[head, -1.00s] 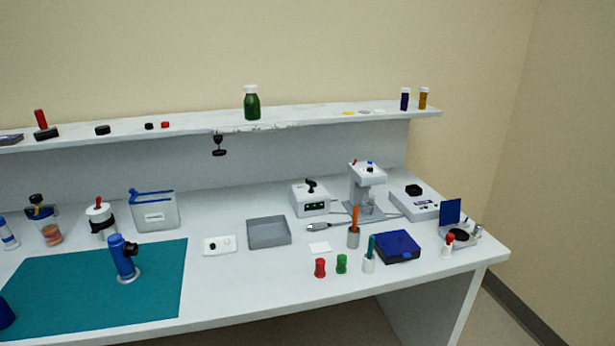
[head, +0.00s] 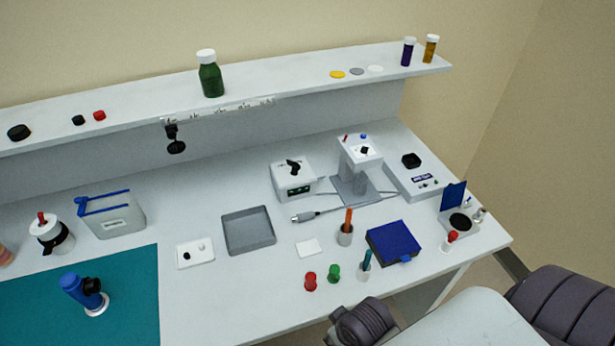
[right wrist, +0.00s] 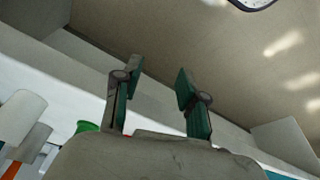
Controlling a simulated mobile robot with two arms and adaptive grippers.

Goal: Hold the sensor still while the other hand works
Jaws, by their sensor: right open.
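A slim grey probe (head: 303,216), which looks like the sensor, lies on the white bench in the head view. A cable runs from it to the right, past the base of the small white stand (head: 358,165). Nothing holds the probe. My right gripper (right wrist: 158,78) is open and empty in the right wrist view, its two green-padded fingers apart. In the head view my right arm comes in at the lower right, by the bench's front edge and away from the probe; its fingertips cannot be made out there. My left gripper is out of view.
A shelf (head: 300,98) with bottles runs behind. A teal mat (head: 130,290) lies left.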

